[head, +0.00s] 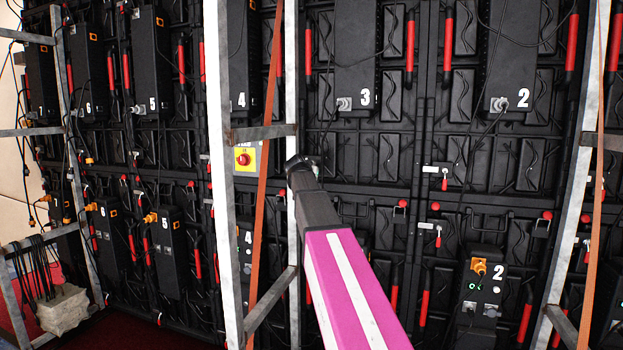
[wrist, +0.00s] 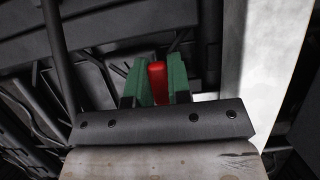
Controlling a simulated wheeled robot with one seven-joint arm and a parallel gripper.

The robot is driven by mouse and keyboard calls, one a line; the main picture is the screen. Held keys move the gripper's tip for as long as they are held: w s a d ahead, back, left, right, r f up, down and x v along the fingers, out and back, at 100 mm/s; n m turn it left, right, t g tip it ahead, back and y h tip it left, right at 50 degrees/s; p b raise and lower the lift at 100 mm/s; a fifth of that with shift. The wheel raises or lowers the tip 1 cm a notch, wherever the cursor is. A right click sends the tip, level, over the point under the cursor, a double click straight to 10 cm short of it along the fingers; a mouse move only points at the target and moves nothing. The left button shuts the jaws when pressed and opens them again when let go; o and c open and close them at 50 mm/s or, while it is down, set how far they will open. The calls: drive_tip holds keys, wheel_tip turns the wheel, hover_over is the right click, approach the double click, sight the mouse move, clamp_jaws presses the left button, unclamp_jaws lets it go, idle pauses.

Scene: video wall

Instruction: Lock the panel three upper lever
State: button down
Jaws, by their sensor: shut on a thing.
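My gripper (wrist: 161,80) shows in the wrist view, with its two green fingertips closed on both sides of a red lever (wrist: 157,86). The lever points toward my wrist, and its far end is hard to make out. In the head view my pink and black arm reaches up to the dark wrist end at the middle, just right of a grey frame post. The gripper and the held lever are hidden there. The panel box marked 3 (head: 364,60) is above and to the right of the wrist.
Grey frame posts (head: 292,60) with crossbars stand close beside my wrist, and an orange strap (head: 263,190) runs down there. A yellow emergency-stop box (head: 243,158) is left of the wrist. Box 2 (head: 511,70) and other red levers (head: 445,180) are to the right. Cables hang across the wall.

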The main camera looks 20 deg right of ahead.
drive_tip(key=c, duration=1.1)
unclamp_jaws()
drive_tip(key=shift+o, duration=0.2)
drive_tip(key=v, duration=1.1)
drive_tip(key=shift+f, duration=0.15)
